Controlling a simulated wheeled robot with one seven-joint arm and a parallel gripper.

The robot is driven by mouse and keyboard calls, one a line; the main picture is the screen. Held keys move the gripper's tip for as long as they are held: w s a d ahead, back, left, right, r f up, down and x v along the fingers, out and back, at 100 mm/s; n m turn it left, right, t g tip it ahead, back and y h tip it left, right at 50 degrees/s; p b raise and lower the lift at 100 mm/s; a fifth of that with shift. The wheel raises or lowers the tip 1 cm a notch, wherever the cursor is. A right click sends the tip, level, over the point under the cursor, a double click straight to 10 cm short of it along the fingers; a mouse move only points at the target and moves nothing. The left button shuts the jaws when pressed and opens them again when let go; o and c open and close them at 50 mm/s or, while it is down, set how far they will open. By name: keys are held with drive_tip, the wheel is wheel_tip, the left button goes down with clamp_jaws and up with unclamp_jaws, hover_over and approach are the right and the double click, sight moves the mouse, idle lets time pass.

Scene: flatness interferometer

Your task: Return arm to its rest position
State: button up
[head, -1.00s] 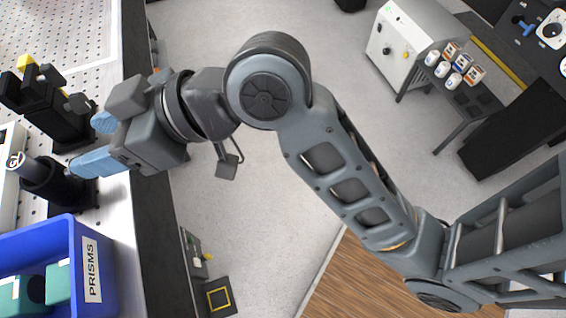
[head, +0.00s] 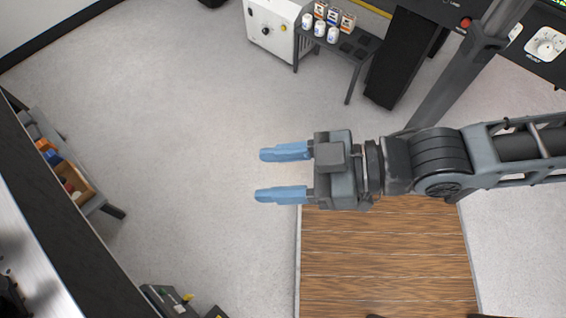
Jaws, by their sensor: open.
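My gripper (head: 283,173) is in the middle of the head view, over the grey floor (head: 180,120). Its two blue fingers point left and stand apart, with nothing between them. My arm (head: 440,160) reaches in from the right edge and is folded back, away from the bench at the left. The gripper touches nothing that I can see.
The optical bench (head: 35,245) fills the lower left corner, with a low shelf of small things (head: 70,175) beside it. A white cabinet (head: 270,28) and a small table with cups and boxes (head: 345,45) stand at the top. A wooden floor panel (head: 385,260) lies below my gripper. The floor between is clear.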

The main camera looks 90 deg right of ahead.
drive_tip(key=shift+v, duration=1)
drive_tip(key=shift+o, duration=0.2)
drive_tip(key=shift+d, duration=0.15)
idle(1.5)
